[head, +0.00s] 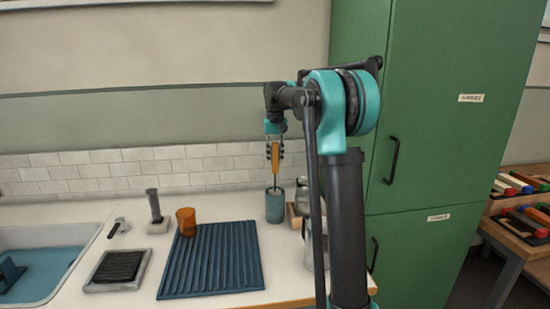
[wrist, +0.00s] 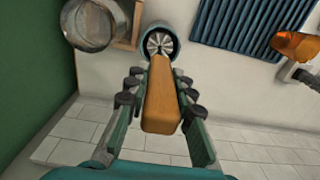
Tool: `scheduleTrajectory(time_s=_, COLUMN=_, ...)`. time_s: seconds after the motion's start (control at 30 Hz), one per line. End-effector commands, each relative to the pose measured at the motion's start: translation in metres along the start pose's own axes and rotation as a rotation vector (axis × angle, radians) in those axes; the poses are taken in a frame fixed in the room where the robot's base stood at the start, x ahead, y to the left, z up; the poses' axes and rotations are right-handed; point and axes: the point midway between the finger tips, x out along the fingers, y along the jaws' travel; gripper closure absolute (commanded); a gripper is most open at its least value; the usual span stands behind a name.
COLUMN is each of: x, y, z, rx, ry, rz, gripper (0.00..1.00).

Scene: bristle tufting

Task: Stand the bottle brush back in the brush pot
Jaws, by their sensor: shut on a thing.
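The bottle brush has an orange handle (head: 275,156), which also shows in the wrist view (wrist: 161,98). My gripper (head: 274,150) is shut on this handle and holds it roughly upright, with the thin dark stem pointing down. The brush pot (head: 275,208) is a teal-grey cylinder on the counter, directly below my gripper. In the wrist view the round mouth of the pot (wrist: 151,29) lies beyond the handle's far end, with pale bristles showing within its outline. The stem meets the pot's mouth in the head view; how deep the bristles sit is hidden.
A blue ridged mat (head: 214,262) lies left of the pot, with an orange cup (head: 187,222) at its back corner. Glass jars (wrist: 97,25) stand close beside the pot. A sink (head: 45,262) is at left, a green cabinet (head: 440,130) at right.

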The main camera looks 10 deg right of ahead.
Motion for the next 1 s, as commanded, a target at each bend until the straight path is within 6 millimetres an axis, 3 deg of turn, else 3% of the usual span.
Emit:
scheduleTrajectory(time_s=0.5, x=0.0093, y=0.0000, z=-0.0002, rx=0.000, ry=0.000, rz=0.000, gripper=1.00)
scheduleTrajectory(time_s=0.53, x=0.0090, y=0.0000, z=-0.0001, rx=0.000, ry=0.000, rz=0.000, gripper=0.73)
scheduleTrajectory(time_s=0.7, x=0.0090, y=0.0000, z=-0.0001, rx=0.000, ry=0.000, rz=0.000, gripper=0.53)
scheduleTrajectory(time_s=1.0, x=0.0090, y=0.0000, z=-0.0001, rx=0.000, ry=0.000, rz=0.000, gripper=0.53)
